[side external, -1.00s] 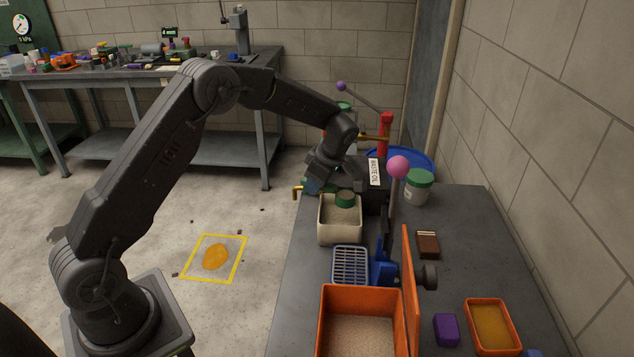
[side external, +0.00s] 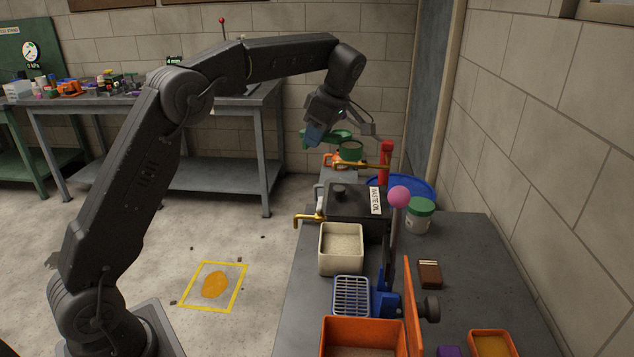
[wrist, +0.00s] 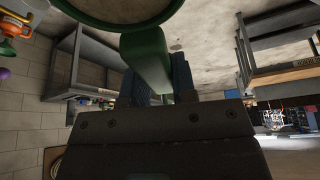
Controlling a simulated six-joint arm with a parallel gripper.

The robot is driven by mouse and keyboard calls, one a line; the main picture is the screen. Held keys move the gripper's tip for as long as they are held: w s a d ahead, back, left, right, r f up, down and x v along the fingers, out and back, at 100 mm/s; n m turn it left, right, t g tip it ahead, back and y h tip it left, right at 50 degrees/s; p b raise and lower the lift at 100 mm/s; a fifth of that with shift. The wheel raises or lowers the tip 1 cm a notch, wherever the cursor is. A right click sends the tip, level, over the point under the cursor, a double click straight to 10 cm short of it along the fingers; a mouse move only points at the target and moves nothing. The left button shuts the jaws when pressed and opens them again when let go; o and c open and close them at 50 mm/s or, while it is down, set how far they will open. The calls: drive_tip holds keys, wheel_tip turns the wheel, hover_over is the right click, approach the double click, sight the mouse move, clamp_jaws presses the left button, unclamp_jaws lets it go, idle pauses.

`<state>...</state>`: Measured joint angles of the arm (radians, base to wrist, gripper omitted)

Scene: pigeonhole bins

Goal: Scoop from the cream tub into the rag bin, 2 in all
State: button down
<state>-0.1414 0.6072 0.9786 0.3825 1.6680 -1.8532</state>
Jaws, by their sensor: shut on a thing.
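My gripper (side external: 322,125) is shut on the handle of a green scoop (side external: 351,152) and holds it high, beyond the cream tub. The scoop's green handle (wrist: 148,62) and round cup also show in the wrist view, with the cup cut off at the top. The cream tub (side external: 341,264) stands upright on the dark table, with pale grainy material inside. No container is readably marked as the rag bin. A blue round rim (side external: 420,185) shows behind the table, partly hidden.
A black waste oil box (side external: 350,200) with a brass tap stands behind the tub. A red post (side external: 385,162) and a pink-knobbed lever (side external: 398,197) rise nearby. A blue rack (side external: 351,290) and orange bin (side external: 363,325) stand nearer. A green-lidded jar (side external: 420,216) is at right.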

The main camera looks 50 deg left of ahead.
wheel_tip(320, 180, up, 8)
drive_tip(key=shift+r, duration=0.25)
drive_tip(key=d+m+t+h, duration=0.1)
drive_tip(key=d+m+t, duration=0.4)
drive_tip(key=d+m, duration=1.2)
drive_tip(key=s+d+m+t+h, duration=0.1)
drive_tip(key=s+d+m+h, duration=0.15)
drive_tip(key=d, duration=0.55)
drive_tip(key=s+d+m+t+h, duration=0.1)
drive_tip(key=s+d+m, duration=0.3)
drive_tip(key=d, duration=0.5)
wheel_tip(320, 180, down, 4)
drive_tip(key=s+r+t, duration=0.5)
drive_tip(key=t, duration=0.5)
drive_tip(key=s+a+f+t+h, duration=0.1)
drive_tip(key=s+t+h, duration=0.1)
drive_tip(key=s+t, duration=0.8)
drive_tip(key=shift+t, duration=0.9)
